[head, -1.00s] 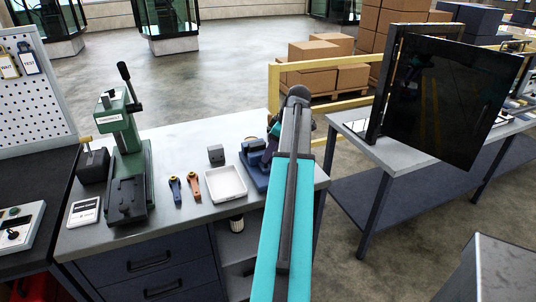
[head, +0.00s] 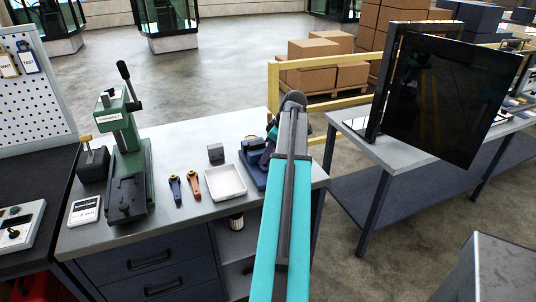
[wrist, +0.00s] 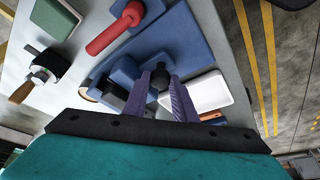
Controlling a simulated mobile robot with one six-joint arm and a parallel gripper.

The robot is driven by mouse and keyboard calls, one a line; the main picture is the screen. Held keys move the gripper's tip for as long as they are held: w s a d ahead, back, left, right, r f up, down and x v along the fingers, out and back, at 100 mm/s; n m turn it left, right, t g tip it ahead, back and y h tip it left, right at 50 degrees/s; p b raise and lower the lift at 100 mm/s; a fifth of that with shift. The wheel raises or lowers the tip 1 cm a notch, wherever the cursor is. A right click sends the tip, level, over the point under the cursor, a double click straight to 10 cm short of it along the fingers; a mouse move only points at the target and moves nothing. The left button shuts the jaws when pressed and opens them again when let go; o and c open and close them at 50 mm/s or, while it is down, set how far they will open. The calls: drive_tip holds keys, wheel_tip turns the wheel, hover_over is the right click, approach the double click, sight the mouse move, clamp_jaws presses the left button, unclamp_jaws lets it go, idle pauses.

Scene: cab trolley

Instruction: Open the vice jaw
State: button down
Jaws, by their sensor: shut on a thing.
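The blue bench vice (head: 252,172) sits on the grey bench top, right of the white tray, partly hidden by my arm in the head view. In the wrist view the blue vice body (wrist: 122,72) lies beneath and beyond my gripper (wrist: 160,76). My two purple fingers stand either side of a dark round-ended part of the vice (wrist: 160,80), which looks like its handle, and are shut on it. How far apart the vice jaws are is hard to tell. In the head view my gripper is mostly hidden behind my arm.
The white tray (head: 227,195), a small grey block (head: 215,153) and blue and orange tools (head: 194,184) are left of the vice. A green press (head: 128,165) stands further left. In the wrist view a red-handled thing (wrist: 113,31) lies near the vice.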

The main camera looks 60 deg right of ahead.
drive_tip(key=shift+s+a, duration=0.8)
drive_tip(key=shift+s, duration=0.25)
drive_tip(key=shift+s+a, duration=0.75)
drive_tip(key=shift+s, duration=0.3)
drive_tip(key=c, duration=1.5)
unclamp_jaws()
drive_tip(key=shift+o, duration=0.2)
drive_tip(key=shift+r, duration=0.15)
drive_tip(key=b+v, duration=0.2)
drive_tip(key=v, duration=1.1)
drive_tip(key=shift+s+r+b, duration=0.2)
drive_tip(key=shift+r+b, duration=0.05)
drive_tip(key=shift+b, duration=0.1)
